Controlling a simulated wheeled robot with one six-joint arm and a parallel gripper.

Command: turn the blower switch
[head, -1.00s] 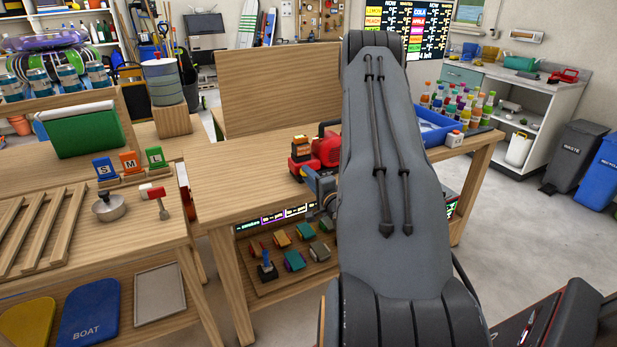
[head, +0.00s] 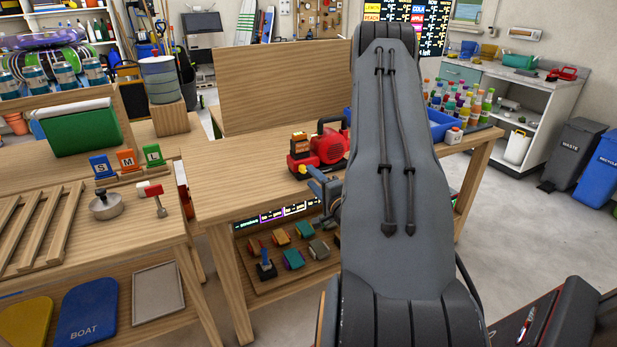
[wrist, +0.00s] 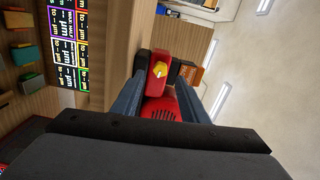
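The red blower (head: 329,148) stands on the wooden workbench, left of my arm in the head view. In the wrist view its red body (wrist: 162,108) shows between my fingers. In the head view my gripper (head: 322,187) is at the blower's near side, partly hidden by my arm. I cannot tell whether it touches the blower.
The workbench top (head: 235,165) is clear left of the blower. A wooden panel (head: 285,82) rises behind it. Several bottles (head: 460,103) and a blue tray (head: 443,125) stand to the right. A shelf with coloured blocks (head: 290,258) is below.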

